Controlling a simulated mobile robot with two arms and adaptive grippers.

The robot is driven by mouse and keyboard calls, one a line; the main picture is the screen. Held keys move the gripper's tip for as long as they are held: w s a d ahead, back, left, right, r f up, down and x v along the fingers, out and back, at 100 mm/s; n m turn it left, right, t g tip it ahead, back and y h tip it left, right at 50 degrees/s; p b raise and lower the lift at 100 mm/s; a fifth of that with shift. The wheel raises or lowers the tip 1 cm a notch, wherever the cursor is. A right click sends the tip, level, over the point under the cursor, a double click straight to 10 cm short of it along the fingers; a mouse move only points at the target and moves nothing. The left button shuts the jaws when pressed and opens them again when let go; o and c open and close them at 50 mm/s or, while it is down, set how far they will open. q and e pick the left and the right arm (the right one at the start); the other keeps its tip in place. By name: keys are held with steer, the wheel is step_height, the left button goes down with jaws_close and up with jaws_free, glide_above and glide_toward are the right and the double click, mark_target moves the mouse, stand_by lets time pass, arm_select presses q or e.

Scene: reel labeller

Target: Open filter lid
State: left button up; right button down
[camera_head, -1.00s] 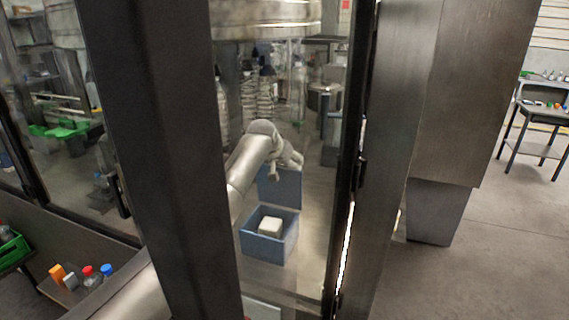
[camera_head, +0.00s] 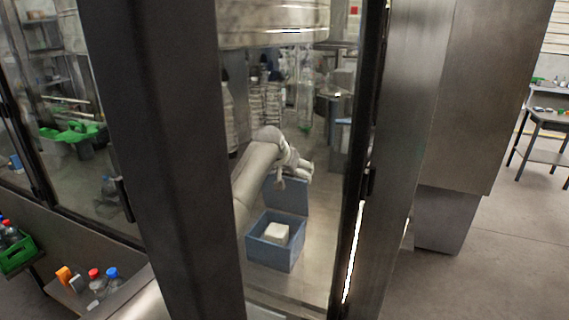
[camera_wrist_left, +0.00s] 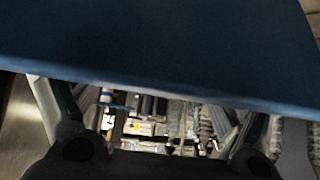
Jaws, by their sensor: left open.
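The blue filter box (camera_head: 276,257) stands behind the glass, inside the machine. Its lid (camera_head: 287,197) stands up at the box's back edge, so the box is open at the top. A white block (camera_head: 277,233) lies inside. My left gripper (camera_head: 303,168) is just above the lid's top edge; I cannot tell whether it touches the lid. In the left wrist view the blue lid (camera_wrist_left: 160,50) fills the upper part, in front of my open left gripper (camera_wrist_left: 150,112), its fingers spread at either side. My right gripper is not in view.
A dark upright post (camera_head: 175,150) and a door frame (camera_head: 361,170) flank the glass opening. A steel cabinet (camera_head: 480,100) stands to the right. Bottles (camera_head: 112,273) and a green crate (camera_head: 18,252) are at lower left. The floor at right is clear.

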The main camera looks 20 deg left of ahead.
arm_select(q)
steer(key=v, duration=1)
steer(key=shift+s, duration=0.25)
